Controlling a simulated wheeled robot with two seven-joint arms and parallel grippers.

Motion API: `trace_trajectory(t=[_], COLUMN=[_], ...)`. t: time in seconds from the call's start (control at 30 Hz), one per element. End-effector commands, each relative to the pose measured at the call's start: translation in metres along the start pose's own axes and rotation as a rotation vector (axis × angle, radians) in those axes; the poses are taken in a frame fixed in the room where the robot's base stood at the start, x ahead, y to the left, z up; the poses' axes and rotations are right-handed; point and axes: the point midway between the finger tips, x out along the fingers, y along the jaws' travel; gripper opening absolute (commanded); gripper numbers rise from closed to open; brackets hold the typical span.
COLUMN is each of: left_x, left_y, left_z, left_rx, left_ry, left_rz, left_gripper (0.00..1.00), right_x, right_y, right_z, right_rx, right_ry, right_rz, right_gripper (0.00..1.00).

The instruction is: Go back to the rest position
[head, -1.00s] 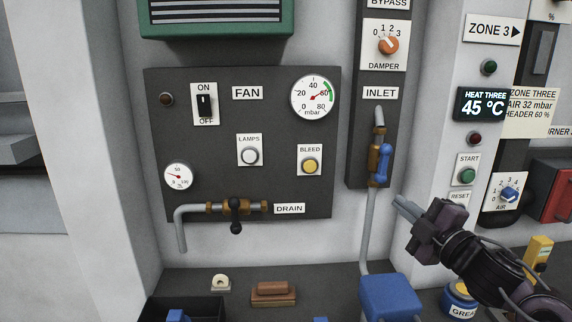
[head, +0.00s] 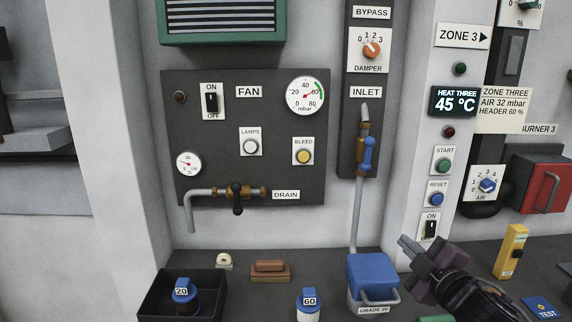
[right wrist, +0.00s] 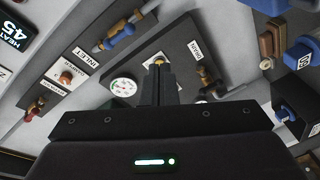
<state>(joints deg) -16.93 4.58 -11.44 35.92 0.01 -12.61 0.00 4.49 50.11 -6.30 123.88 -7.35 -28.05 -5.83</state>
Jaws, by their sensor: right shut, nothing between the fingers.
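My right gripper (head: 403,243) is at the lower right of the head view, just above and right of the blue-lidded container (head: 372,272). Its fingers are shut with nothing between them, and they point up and left toward the wall. In the right wrist view the shut fingers (right wrist: 158,85) stand in front of the fan panel. The inlet valve's blue handle (head: 368,154) is above and left of the gripper, clear of it. My left gripper is in neither view.
The fan panel (head: 185,125) carries a switch, gauges, buttons and the drain valve (head: 238,195). The shelf holds a dark bin (head: 150,305), a brown block (head: 270,271), a blue-capped bottle (head: 309,305) and a yellow device (head: 511,252). A red box (head: 544,184) is at the right.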

Motion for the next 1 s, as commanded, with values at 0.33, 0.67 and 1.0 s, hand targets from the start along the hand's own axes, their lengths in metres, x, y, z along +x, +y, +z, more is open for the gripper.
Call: trace_trajectory(t=[0.33,0.67,1.0], left_x=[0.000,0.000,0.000], left_y=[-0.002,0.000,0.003], left_z=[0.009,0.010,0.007], left_rx=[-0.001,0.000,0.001], left_ry=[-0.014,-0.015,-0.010], left_rz=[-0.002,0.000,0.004], left_gripper=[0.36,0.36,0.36], right_x=[-0.050,-0.161,-0.240], right_y=[-0.120,-0.235,-0.293], right_z=[0.039,0.055,0.047], right_rx=[0.351,0.719,0.914], right_ry=[-0.360,-0.847,-1.162], right_rz=[-0.172,-0.416,-0.588], right_gripper=[0.00,0.00,0.00])
